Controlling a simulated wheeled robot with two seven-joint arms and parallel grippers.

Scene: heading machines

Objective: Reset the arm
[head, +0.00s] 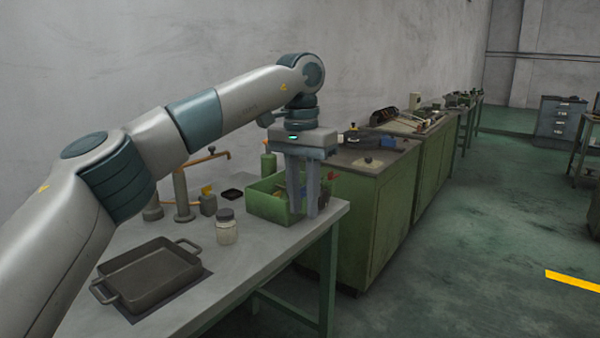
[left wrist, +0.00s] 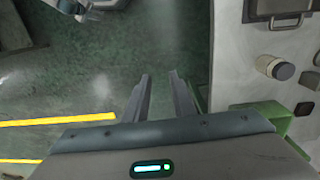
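My left arm (head: 160,140) reaches in from the left over the grey table. My left gripper (head: 304,214) points down in front of the green bin (head: 268,205), near the table's right end. Its two fingers stand apart with nothing seen between them. In the left wrist view the fingers (left wrist: 162,78) also show apart, with green floor below and the table to the right. My right gripper is not in view.
The grey table (head: 255,248) holds a dark tray with handles (head: 148,273), a lidded jar (head: 226,227) and a tap-like fixture (head: 185,190). Green cabinets (head: 362,215) stand beyond. Open floor (head: 470,260) lies to the right.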

